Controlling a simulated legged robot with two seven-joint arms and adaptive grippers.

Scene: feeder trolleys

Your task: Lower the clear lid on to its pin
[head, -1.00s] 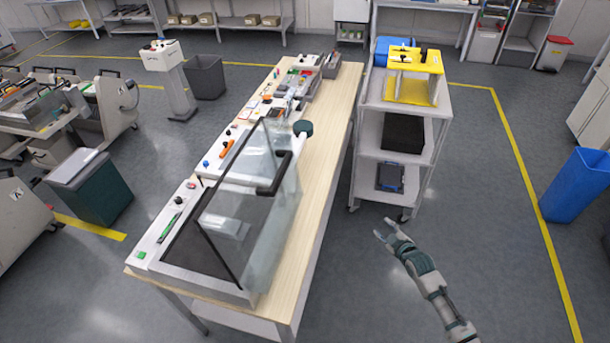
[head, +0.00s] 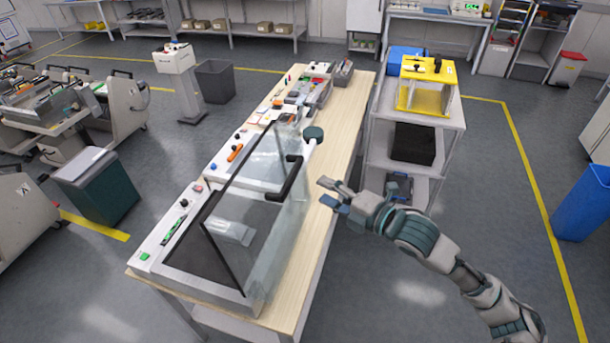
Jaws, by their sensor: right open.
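The clear lid (head: 276,232) stands raised and tilted over a dark-topped station on the wooden bench in the head view. Its black handle (head: 290,180) is on the lid's right-hand face. My right gripper (head: 328,193) is open and empty, just right of the handle and apart from it, over the bench's right edge. A dark green round knob (head: 313,133) shows just behind the lid's top right corner. I cannot make out the pin. My left gripper is not in view.
The wooden bench (head: 345,115) holds tools and small parts along its left side. A grey shelf trolley (head: 447,112) with a yellow fixture (head: 428,84) stands to the right. A blue bin (head: 583,205) is at far right. Open floor lies between.

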